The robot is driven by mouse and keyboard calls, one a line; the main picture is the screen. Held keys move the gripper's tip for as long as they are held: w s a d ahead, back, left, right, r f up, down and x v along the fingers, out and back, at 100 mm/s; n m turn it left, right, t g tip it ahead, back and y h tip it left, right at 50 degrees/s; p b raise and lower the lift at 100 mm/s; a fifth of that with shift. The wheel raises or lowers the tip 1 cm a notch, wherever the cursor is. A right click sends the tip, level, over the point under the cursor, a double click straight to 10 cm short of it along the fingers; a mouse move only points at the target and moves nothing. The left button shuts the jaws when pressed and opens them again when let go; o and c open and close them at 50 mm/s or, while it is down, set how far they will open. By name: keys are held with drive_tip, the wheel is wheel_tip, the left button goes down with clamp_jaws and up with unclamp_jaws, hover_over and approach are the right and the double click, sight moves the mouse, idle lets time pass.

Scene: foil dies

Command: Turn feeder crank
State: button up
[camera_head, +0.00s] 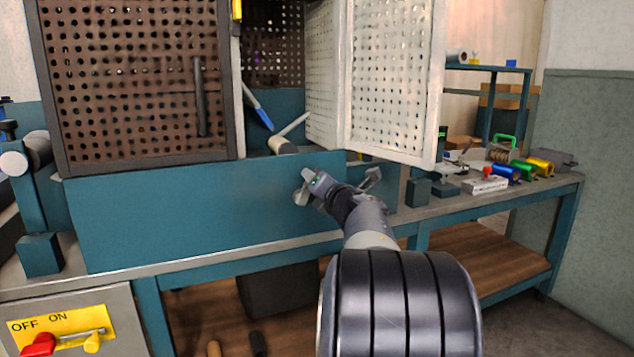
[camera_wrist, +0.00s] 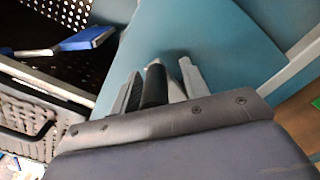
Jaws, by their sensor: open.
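My gripper (camera_head: 338,185) is in front of the blue panel of the press, its two fingers spread apart. In the wrist view my gripper (camera_wrist: 158,82) has a dark upright cylinder (camera_wrist: 153,88) between its pale fingers; it looks like a crank handle, but I cannot tell whether the fingers touch it. The rest of a crank is hidden, and in the head view my wrist covers that spot. A cream-and-black cylinder (camera_head: 283,145) with a pale rod sits above the panel's top edge.
A dark perforated guard (camera_head: 135,90) stands left and a white perforated door (camera_head: 390,75) hangs open at centre right. A blue-handled tool (camera_head: 258,107) is between them. The right bench holds coloured rolls (camera_head: 505,172). An OFF/ON lever (camera_head: 75,335) is at lower left.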

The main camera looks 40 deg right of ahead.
drive_tip(key=p+v, duration=0.2)
drive_tip(key=v, duration=0.8)
drive_tip(key=shift+s, duration=0.35)
drive_tip(key=shift+w, duration=0.1)
drive_tip(key=b+x, duration=0.2)
drive_tip(key=x, duration=0.8)
drive_tip(key=shift+w+d, duration=0.1)
drive_tip(key=shift+w, duration=0.2)
